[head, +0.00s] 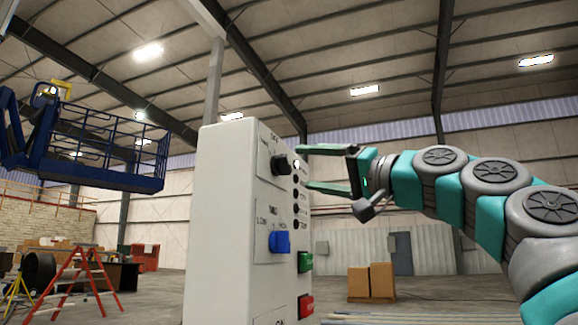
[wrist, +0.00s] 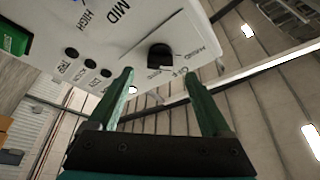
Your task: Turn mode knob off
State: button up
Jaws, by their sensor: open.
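The control box (head: 215,215) is a tall pale cabinet with its panel facing my arm. A black knob (head: 281,165) sits near the top of the panel under the word OFF; it also shows in the wrist view (wrist: 160,56), ahead of and between the fingertips. In the wrist view my gripper (wrist: 158,72) appears apart from the knob. The knob's exact pointing direction is hard to tell.
Small black indicators (head: 296,194) run down the panel beside the knobs. A green button (head: 305,262) and a red button (head: 306,306) are lower. A blue lift (head: 110,150) and a red ladder (head: 85,280) stand far left. Cardboard boxes (head: 371,283) stand behind. The air around my gripper looks clear.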

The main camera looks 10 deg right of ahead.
aim_at(288, 166)
jog(key=p+x, duration=0.1)
jog(key=x, duration=0.4)
jog(key=shift+w+a+r, duration=0.1)
jog(key=shift+w+a, duration=0.15)
jog(key=shift+a, duration=0.05)
grip_shut()
dwell(0.4)
